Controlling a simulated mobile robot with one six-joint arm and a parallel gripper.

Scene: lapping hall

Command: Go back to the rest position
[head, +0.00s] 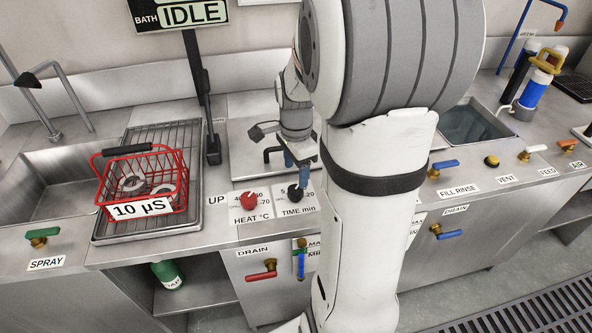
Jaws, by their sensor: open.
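My gripper (301,160) hangs in front of the counter, just above the black TIME knob (295,192). It is open, and I see nothing between its fingers, though they are small here and partly beside my arm. My own large white arm fills the middle of the head view and hides the counter behind it. A red wire basket (186,186) with a black handle and a "10 µS" label stands on a ribbed drain tray (110,228) at the left. Metal rings (133,184) lie in the basket.
A red HEAT knob (249,200) sits left of the TIME knob. A steel sink (40,185) with a faucet is at far left. An IDLE sign (190,14) stands on a dark post. Another basin (470,124) and a blue-white bottle (535,90) are at right.

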